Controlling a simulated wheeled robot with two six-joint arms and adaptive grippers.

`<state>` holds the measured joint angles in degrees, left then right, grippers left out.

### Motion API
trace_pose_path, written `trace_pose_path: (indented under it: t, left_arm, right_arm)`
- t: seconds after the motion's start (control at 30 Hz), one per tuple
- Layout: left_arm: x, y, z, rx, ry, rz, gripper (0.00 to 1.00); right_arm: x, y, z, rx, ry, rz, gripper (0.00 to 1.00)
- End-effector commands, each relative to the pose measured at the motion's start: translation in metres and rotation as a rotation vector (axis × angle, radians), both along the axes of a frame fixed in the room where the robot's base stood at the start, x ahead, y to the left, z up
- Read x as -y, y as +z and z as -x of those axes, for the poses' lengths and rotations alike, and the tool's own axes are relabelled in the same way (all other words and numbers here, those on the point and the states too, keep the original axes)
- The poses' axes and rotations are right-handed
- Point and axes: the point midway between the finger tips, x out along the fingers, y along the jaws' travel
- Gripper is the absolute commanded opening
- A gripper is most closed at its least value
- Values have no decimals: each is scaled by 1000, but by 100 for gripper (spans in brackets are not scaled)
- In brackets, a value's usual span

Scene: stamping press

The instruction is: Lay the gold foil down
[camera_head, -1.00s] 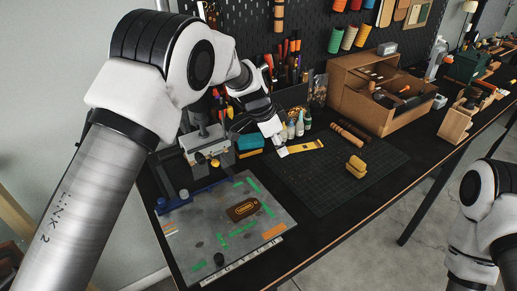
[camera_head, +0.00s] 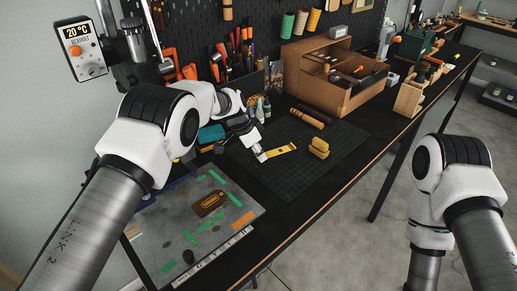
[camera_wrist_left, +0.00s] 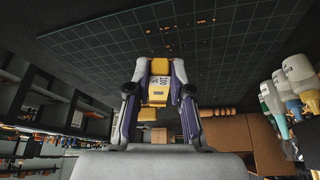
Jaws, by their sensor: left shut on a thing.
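The gold foil (camera_head: 281,150) is a short, flat yellow strip with a dark mark. It shows over the left part of the dark cutting mat in the head view. My left gripper (camera_head: 262,156) is shut on its left end. In the left wrist view the foil (camera_wrist_left: 159,91) shows between the two fingertips of my left gripper (camera_wrist_left: 160,72). I cannot tell whether the foil touches the mat. A brown leather patch (camera_head: 208,204) with a gold mark lies on the grey press plate (camera_head: 160,238). My right arm shows at the right, but its gripper is out of view.
Two stacked tan blocks (camera_head: 319,148) sit just right of the foil on the cutting mat (camera_head: 270,184). A wooden rod (camera_head: 307,118) lies behind them. Small bottles (camera_head: 262,107) stand behind my left gripper. The front of the mat is clear.

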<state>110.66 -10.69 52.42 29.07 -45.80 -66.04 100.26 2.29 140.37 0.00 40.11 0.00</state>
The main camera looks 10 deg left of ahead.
Motion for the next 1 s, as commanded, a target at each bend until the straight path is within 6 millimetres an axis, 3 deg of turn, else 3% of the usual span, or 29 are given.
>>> trace_pose_path:
  t: [0.37,1.0]
  left_arm:
    - [0,-1,0,0,0,0,0]
    - [0,-21,0,0,0,0,0]
  right_arm:
    - [0,-1,0,0,0,0,61]
    - [0,-14,0,0,0,0,61]
